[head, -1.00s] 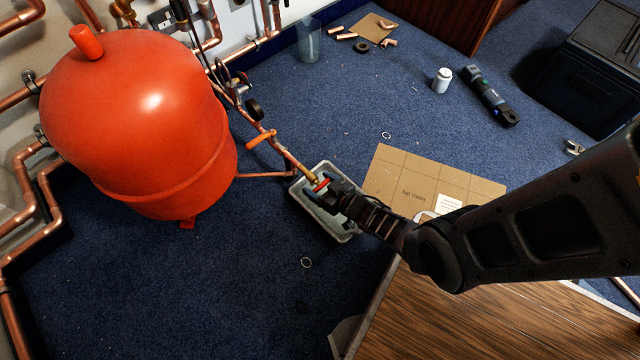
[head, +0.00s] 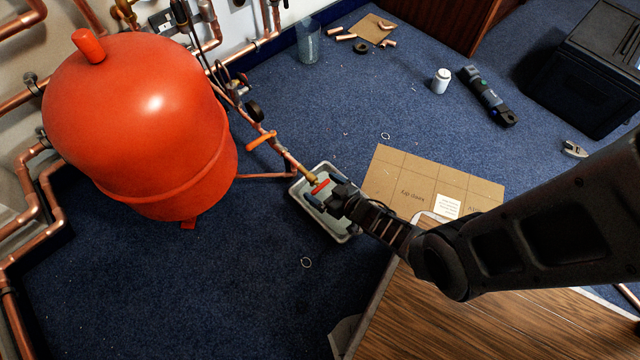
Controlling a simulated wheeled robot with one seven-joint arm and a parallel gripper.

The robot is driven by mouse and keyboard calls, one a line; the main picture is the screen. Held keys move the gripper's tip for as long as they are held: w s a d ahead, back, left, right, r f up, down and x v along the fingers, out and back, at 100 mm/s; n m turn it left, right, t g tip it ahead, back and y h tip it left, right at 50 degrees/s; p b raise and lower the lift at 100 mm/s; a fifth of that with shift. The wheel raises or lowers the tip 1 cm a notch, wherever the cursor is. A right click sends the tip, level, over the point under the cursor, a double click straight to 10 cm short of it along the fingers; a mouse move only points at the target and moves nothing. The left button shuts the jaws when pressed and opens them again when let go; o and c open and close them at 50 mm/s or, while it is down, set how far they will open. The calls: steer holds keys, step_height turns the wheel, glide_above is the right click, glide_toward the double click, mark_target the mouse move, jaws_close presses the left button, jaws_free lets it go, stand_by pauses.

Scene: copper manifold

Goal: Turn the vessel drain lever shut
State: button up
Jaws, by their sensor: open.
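The vessel drain lever (head: 320,186), a short red handle, is at the lower end of a thin copper pipe (head: 292,160). In the picture it lies across the line of the pipe, next to a brass fitting (head: 311,178). My gripper (head: 327,193) is open at the lever, with its dark fingertips on the lever's near side. The lever shows in front of the fingers, and I cannot tell if they touch it. The pipe leads up beside the big red vessel (head: 150,120).
A grey tray (head: 349,238) sits on the floor under the gripper. An orange lever (head: 261,140) is farther up the pipe. Cardboard (head: 405,177) lies to the right, and a wooden surface (head: 480,320) is at the front. The blue carpet left of the tray is mostly clear.

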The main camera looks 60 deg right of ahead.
mark_target(323, 188)
steer(key=p+v, duration=0.1)
steer(key=v, duration=0.3)
steer(key=shift+s+r+p, duration=0.2)
steer(key=shift+r+p, duration=0.05)
steer(key=shift+p, duration=0.1)
steer(key=shift+s+a+r, duration=0.15)
steer(key=shift+s+a, duration=0.05)
steer(key=shift+s, duration=0.4)
steer(key=s+a+r+n+t+y, duration=0.1)
steer(key=s+a+r, duration=0.4)
steer(key=r, duration=0.6)
steer(key=s+a+r+n, duration=0.1)
steer(key=s+a+r, duration=0.35)
steer(key=r, duration=0.55)
steer(key=s+a+r+n+t+y, duration=0.1)
steer(key=s+a+r, duration=0.45)
steer(key=r, duration=0.55)
step_height(323, 188, up, 40)
steer(key=s+a+y+p, duration=0.1)
steer(key=s+a+p, duration=0.1)
steer(key=p, duration=2.4)
steer(key=shift+n+y, duration=0.3)
steer(key=shift+f, duration=0.1)
